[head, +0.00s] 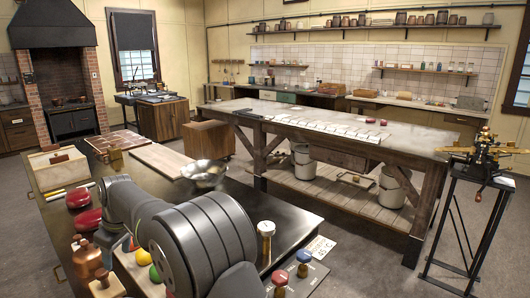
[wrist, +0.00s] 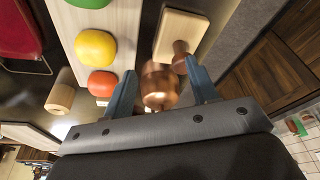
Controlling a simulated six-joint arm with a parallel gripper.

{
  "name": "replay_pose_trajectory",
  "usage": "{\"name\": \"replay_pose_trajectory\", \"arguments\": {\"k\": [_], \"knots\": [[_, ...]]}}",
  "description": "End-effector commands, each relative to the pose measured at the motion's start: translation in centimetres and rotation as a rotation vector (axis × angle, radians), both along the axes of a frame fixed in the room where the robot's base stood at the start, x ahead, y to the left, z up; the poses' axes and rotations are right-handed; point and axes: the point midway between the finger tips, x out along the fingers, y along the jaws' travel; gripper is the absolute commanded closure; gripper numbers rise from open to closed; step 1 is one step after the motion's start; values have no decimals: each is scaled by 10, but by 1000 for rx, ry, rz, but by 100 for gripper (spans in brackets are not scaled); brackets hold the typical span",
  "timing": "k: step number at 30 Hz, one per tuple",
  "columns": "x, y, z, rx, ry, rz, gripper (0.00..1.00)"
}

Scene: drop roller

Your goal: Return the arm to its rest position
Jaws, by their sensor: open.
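My gripper (wrist: 160,68) is open in the wrist view, with its two blue-grey fingers apart. A round copper object (wrist: 158,88) shows between the fingers; whether it touches either finger cannot be told. My arm (head: 185,235) reaches low across the near dark worktop in the head view.
Yellow (wrist: 95,46) and orange (wrist: 102,84) balls lie left of the fingers. A pale block (wrist: 182,35) with a copper knob is at the right. Copper bottles (head: 86,258), a metal bowl (head: 204,174) and a roller-topped post (head: 266,230) stand around my arm.

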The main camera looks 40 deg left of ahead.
Motion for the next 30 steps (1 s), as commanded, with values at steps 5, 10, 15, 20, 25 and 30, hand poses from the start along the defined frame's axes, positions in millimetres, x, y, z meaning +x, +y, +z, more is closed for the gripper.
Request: {"name": "replay_pose_trajectory", "arguments": {"k": [5,10,15,20,25,30], "knots": [[28,-16,20,2,0,-3,47],[53,-31,37,1,0,-2,47],[87,-36,39,0,0,-59,47],[118,-43,43,1,0,-117,47],[151,-51,46,1,0,-176,47],[183,-61,49,1,0,-237,47]]}}
